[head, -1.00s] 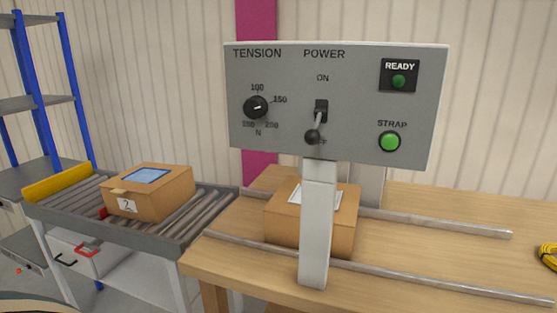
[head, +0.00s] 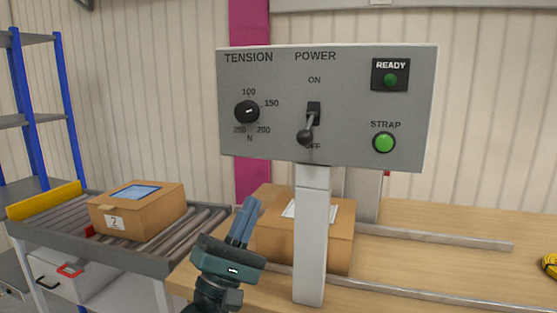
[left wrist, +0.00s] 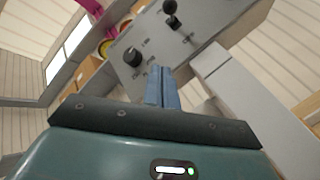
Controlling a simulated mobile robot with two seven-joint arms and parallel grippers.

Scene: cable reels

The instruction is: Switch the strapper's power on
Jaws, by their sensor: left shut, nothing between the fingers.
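The strapper's grey control panel (head: 345,105) stands on a pale post in the middle of the head view. Its power lever (head: 308,128) points down toward OFF, below the ON label. My left gripper (head: 246,207) is shut and empty, below and left of the panel, with blue fingers pointing up. In the left wrist view the shut fingers (left wrist: 162,80) point toward the panel (left wrist: 160,45), and the lever (left wrist: 172,15) shows near the top edge. The fingers appear apart from the lever. My right gripper is not in view.
The tension knob (head: 247,111) is left of the lever; the green strap button (head: 384,142) and dark green ready lamp (head: 390,80) are right. The post (head: 312,240) stands before a carton (head: 270,235) on the wooden table (head: 450,262). Another carton (head: 135,212) sits on the roller conveyor.

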